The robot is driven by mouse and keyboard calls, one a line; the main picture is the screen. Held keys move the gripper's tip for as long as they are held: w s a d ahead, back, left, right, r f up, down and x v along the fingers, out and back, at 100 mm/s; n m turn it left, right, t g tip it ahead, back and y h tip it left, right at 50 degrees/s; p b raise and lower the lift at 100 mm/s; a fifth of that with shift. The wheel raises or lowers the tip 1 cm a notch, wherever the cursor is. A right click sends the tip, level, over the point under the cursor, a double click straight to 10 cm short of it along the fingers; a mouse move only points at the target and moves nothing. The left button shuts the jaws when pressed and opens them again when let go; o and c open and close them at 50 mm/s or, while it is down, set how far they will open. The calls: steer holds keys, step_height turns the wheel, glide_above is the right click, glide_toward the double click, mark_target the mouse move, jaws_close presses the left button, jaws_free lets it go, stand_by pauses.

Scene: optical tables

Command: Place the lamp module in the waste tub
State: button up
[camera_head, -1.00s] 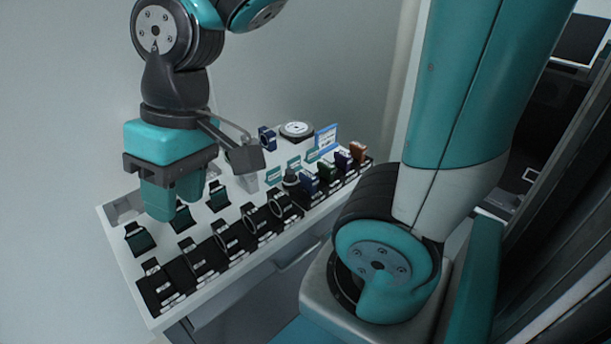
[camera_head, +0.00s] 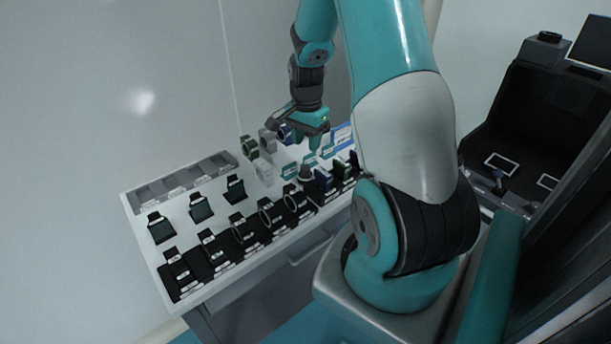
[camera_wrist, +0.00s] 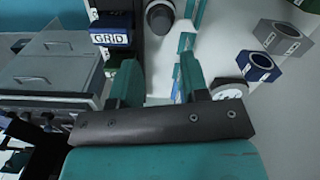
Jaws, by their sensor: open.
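I cannot tell for sure which object is the lamp module, and I cannot make out a waste tub. My gripper (camera_head: 305,135) hangs low over the far right part of the white table, beside the rings. In the wrist view my gripper (camera_wrist: 160,82) has its two fingers apart, with nothing held between them. A blue block marked GRID (camera_wrist: 110,38) lies beyond the left finger. A grey round-topped piece (camera_wrist: 160,17) stands ahead, near the middle. A pale disc (camera_wrist: 229,89) is partly hidden beside the right finger.
Blue (camera_wrist: 257,66) and grey (camera_wrist: 283,38) hexagonal rings stand to the right. A green ring (camera_head: 249,147) stands left of them. Black mounts (camera_head: 215,249) line the table's front edge.

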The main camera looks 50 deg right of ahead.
mark_target(306, 166)
step_height(306, 166, down, 9)
steer(key=shift+w+r+p, duration=0.1)
steer(key=shift+r+p, duration=0.1)
steer(key=shift+p, duration=0.5)
jaws_close()
steer(key=shift+r, duration=0.1)
step_height(306, 166, up, 20)
steer(key=b, duration=0.1)
